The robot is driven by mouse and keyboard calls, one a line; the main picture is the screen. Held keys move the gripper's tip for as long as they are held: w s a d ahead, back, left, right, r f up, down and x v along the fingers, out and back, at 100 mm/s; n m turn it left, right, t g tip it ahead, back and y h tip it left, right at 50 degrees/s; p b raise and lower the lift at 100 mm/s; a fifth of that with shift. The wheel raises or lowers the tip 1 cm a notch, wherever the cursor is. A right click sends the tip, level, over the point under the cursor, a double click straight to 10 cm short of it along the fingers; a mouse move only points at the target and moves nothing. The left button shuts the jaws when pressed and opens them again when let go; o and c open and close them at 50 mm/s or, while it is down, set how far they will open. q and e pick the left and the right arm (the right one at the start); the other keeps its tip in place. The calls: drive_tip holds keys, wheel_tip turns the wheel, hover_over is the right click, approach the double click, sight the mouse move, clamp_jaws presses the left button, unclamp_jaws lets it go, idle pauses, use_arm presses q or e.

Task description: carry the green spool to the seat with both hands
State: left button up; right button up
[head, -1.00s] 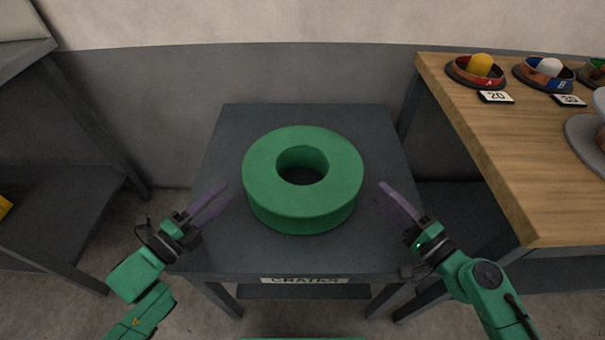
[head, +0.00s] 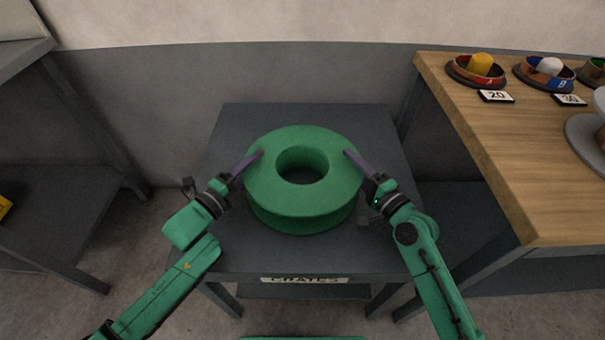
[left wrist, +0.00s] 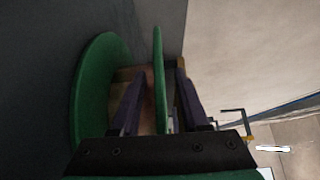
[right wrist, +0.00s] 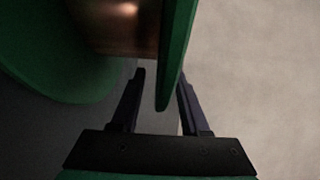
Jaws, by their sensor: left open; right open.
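The green spool (head: 303,205) lies flat on the dark grey table, its round hole facing up. In the left wrist view its upper flange (left wrist: 159,75) stands between the fingers of my left gripper (head: 259,154), with a finger on each side. In the right wrist view the flange (right wrist: 174,55) likewise reaches between the fingers of my right gripper (head: 347,153), and copper winding (right wrist: 122,35) shows between the flanges. Both grippers are open, at opposite sides of the rim. Gaps show beside the flange. I cannot make out which thing is the seat.
A wooden bench (head: 490,150) stands at the right, with several coloured dishes and number cards, 20 (head: 496,96) and 30 (head: 569,100). A grey shelf (head: 70,215) stands at the left.

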use_arm(q)
clamp_jaws()
use_arm(e)
clamp_jaws()
use_arm(q)
drive_tip(key=shift+f, duration=0.1)
use_arm(e)
drive_tip(key=shift+f, duration=0.1)
idle(0.9)
